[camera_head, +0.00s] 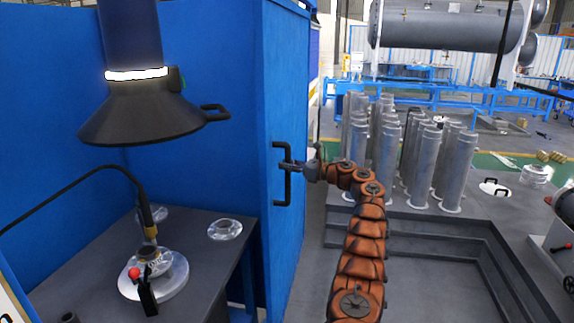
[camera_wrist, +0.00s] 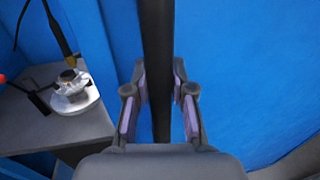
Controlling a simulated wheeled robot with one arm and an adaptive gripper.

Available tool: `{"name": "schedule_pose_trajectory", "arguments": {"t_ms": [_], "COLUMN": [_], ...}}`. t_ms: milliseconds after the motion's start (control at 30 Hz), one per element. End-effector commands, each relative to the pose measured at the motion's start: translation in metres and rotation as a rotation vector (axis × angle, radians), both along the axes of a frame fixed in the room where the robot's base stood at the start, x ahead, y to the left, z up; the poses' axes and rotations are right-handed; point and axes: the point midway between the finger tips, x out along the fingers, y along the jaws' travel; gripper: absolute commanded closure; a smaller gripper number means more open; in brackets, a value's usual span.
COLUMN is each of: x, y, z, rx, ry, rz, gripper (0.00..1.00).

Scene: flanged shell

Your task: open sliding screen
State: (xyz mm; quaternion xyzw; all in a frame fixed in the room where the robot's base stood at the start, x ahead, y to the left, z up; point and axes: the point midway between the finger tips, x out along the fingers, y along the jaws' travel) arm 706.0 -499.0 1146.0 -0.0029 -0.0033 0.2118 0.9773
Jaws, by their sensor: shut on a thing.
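The blue sliding screen (camera_head: 287,110) stands at the middle of the head view, its edge toward the welding table. It also fills much of the wrist view (camera_wrist: 245,80). A black vertical handle (camera_head: 288,188) is fixed to its face. In the wrist view the handle bar (camera_wrist: 158,60) runs between the two fingers. My gripper (camera_head: 300,170) is at the handle, at the end of my orange arm. In the wrist view my gripper (camera_wrist: 160,105) is shut on the handle, one finger on each side.
A grey table (camera_head: 205,262) with a flanged part (camera_head: 150,275) and a torch (camera_head: 147,215) stands left of the screen. A fume hood (camera_head: 140,118) hangs above it. Several grey cylinders (camera_head: 455,170) stand on a platform at right. Floor (camera_head: 300,275) shows below the screen.

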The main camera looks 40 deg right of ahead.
Motion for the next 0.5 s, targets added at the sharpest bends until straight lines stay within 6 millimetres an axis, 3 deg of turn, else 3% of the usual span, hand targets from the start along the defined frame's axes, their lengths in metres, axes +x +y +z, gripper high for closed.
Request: {"name": "schedule_pose_trajectory", "arguments": {"t_ms": [100, 133, 300, 367, 500], "x": [-0.0016, -0.0016, -0.0009, -0.0006, -0.0003], "y": [-0.0038, -0.0038, -0.0025, -0.0019, -0.0013], "z": [-0.0098, -0.0102, -0.0089, -0.0083, -0.0075], "rx": [0.003, 0.004, 0.004, 0.003, 0.003], "ry": [0.013, 0.014, 0.011, 0.011, 0.01], "rz": [-0.005, -0.005, -0.003, -0.002, -0.001], "gripper": [1.0, 0.75, 0.57, 0.51, 0.51]}}
